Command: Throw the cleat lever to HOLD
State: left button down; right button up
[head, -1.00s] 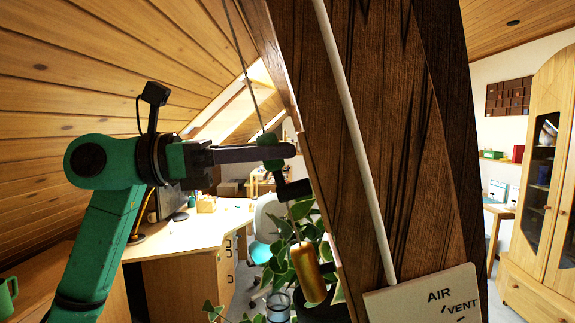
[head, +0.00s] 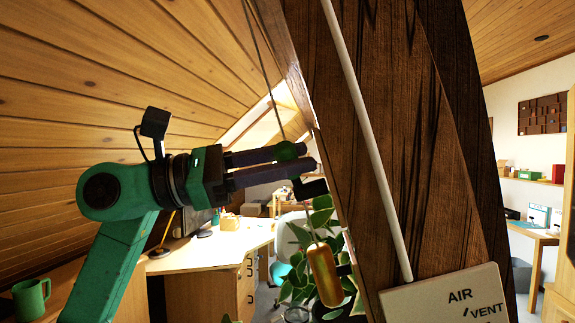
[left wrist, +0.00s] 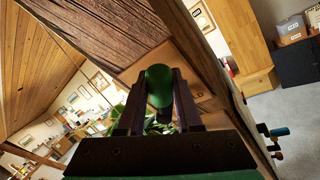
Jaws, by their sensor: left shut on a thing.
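My left gripper (head: 298,160) reaches in from the left with its two dark fingers around a green rounded knob (head: 287,150), beside the left edge of the timber post (head: 395,150). The left wrist view shows the knob (left wrist: 159,84) between the fingertips, so the gripper is shut on it. A dark block (head: 311,188) sits just below the fingertips, and a brass-coloured cylinder (head: 322,264) hangs below it on a thin line. A thin cord (head: 258,55) rises from near the knob. I cannot read any HOLD mark. My right gripper is not in view.
A pale rod (head: 365,130) runs down the post to a white AIR/VENT plate (head: 445,297). A leafy plant (head: 300,262) stands below the gripper. A desk (head: 205,258) is behind, and a green mug (head: 31,299) is at lower left.

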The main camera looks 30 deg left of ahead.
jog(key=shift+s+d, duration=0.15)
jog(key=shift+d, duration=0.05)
pick_arm(q)
jog(key=c, duration=0.9)
grip_release()
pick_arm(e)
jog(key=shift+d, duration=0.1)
pick_arm(q)
jog(key=shift+o, duration=0.2)
jog(key=shift+s+a+f+b, duration=0.15)
jog(key=shift+a+f+b, duration=0.05)
jog(key=shift+a+b, duration=0.1)
jog(key=b+v, duration=0.6)
jog(key=v, duration=0.7)
jog(key=shift+s+a, duration=0.25)
jog(key=shift+s, duration=0.05)
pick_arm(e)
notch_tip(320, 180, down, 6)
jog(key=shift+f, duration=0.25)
pick_arm(q)
jog(key=shift+r, duration=0.1)
